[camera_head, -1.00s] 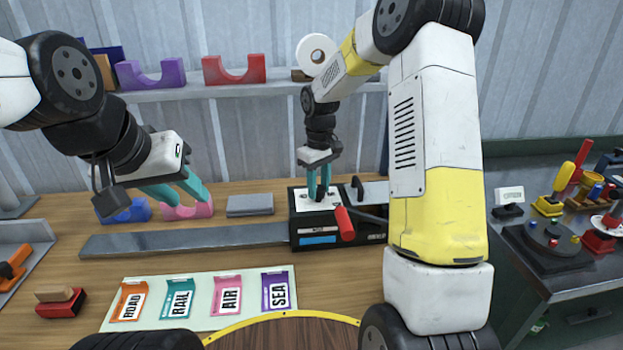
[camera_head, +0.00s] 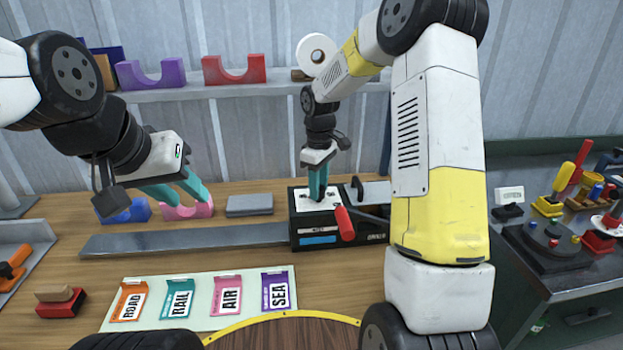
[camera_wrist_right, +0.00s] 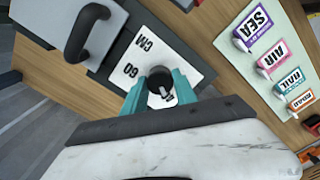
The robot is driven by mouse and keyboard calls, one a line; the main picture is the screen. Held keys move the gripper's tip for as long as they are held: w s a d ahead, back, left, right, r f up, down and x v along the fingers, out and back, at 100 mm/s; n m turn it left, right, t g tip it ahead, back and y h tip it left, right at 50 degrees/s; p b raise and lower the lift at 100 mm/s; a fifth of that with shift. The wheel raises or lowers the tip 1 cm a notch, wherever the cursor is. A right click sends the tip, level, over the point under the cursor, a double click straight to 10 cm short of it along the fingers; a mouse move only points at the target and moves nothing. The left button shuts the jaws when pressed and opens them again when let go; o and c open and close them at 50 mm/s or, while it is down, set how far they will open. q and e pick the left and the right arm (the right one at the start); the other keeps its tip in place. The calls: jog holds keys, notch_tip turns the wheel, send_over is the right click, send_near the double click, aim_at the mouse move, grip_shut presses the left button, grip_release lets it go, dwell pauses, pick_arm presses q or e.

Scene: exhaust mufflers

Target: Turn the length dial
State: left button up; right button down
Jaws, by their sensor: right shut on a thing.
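The length dial (camera_wrist_right: 160,82) is a dark round knob on a white plate (camera_wrist_right: 137,58) marked "CM" and "60" in the right wrist view. The plate (camera_head: 306,203) sits on top of a black machine (camera_head: 310,238) in the head view. My right gripper (camera_head: 317,193) points down at the plate; in the wrist view its teal fingers (camera_wrist_right: 160,92) stand on both sides of the knob, shut on it. In the head view the fingers hide the knob. My left gripper (camera_head: 188,190) is open and empty, above the left of the bench.
A red-handled lever (camera_head: 344,223) stands out at the machine's front. A grey bar (camera_head: 185,241) runs left from it. A mat with ROAD, RAIL, AIR and SEA cards (camera_head: 204,300) lies in front. Pink (camera_head: 186,211) and blue (camera_head: 125,212) cradles sit behind.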

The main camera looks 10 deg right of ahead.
jog(key=c, duration=1)
grip_release()
jog(key=shift+o, duration=0.2)
notch_tip(320, 180, up, 7)
jog(key=shift+r, duration=0.45)
